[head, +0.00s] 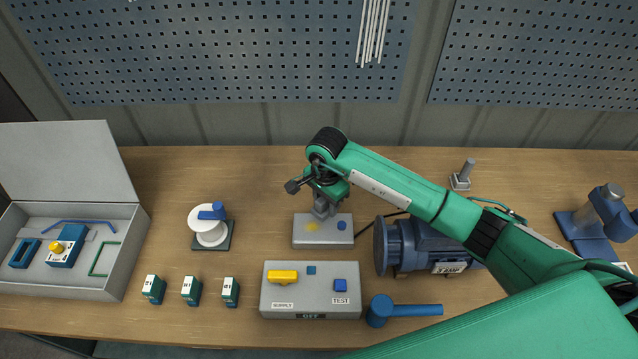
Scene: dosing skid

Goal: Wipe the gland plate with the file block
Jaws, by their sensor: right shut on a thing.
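A light grey plate (309,241), which looks like the gland plate, lies at the middle of the bench. It has a yellow smudge (312,227) on its top and a small blue piece (341,225) near its right side. My right gripper (325,209) points down over the back of this plate, between the smudge and the blue piece. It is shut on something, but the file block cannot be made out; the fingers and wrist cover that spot. I cannot tell whether the held thing touches the plate. My left gripper is not in view.
A grey SUPPLY/TEST box (310,303) stands in front of the plate. A blue motor (420,247) is close on the right, with a blue hammer (400,309) before it. A white spool (208,226), several small green-and-white blocks (191,289) and an open case (75,281) are left.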

